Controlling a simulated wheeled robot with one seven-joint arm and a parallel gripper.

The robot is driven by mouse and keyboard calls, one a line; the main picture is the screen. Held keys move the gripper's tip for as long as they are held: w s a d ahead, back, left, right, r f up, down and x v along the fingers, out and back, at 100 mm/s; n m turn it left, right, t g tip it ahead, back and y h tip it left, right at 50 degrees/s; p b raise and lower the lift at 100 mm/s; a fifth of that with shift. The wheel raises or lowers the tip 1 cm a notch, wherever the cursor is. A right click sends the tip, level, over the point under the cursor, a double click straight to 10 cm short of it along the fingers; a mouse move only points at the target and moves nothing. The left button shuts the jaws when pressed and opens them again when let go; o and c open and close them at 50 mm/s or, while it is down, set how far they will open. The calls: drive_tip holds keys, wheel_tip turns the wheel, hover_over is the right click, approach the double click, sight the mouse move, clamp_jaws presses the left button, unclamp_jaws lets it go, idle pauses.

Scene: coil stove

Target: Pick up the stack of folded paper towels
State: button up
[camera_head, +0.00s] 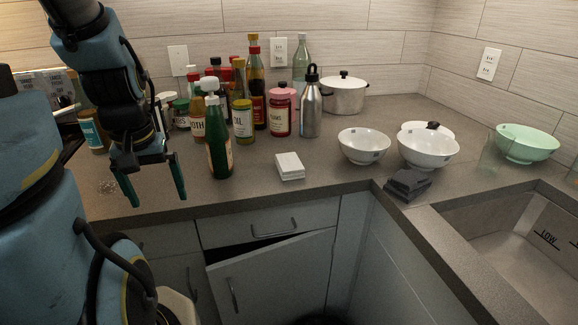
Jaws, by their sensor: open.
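A small white stack (289,166), which looks like the folded paper towels, lies flat on the counter near its front edge, right of the green pump bottle. My gripper (158,199) is at the left, with its two teal fingers spread apart and pointing down. It is empty, near the counter's front edge and left of the green pump bottle. The stack is apart from my gripper and in full view.
The green pump bottle (217,137) stands between my gripper and the white stack. Several bottles and jars crowd behind. White bowls (364,146) and a dark stack (408,184) sit to the right, before the sink (520,235). A cabinet door (272,278) below hangs ajar.

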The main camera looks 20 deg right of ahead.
idle(0.3)
drive_tip(key=t, duration=0.3)
approach(290, 162)
drive_tip(key=x, duration=0.2)
drive_tip(key=p+x, duration=0.1)
drive_tip(key=x, duration=0.1)
drive_tip(key=shift+w+d+r, duration=0.15)
drive_tip(key=shift+w+r, duration=0.05)
drive_tip(key=shift+w, duration=0.05)
drive_tip(key=p+x, duration=0.2)
drive_tip(key=x, duration=0.2)
drive_tip(key=shift+s+a+f, duration=0.1)
drive_tip(key=shift+a+f, duration=0.05)
drive_tip(key=shift+a, duration=0.1)
drive_tip(key=shift+w+f+p, duration=0.25)
drive_tip(key=shift+f+p, duration=0.1)
drive_tip(key=shift+f, duration=0.25)
drive_tip(key=shift+f+b, duration=0.25)
drive_tip(key=shift+b, duration=0.1)
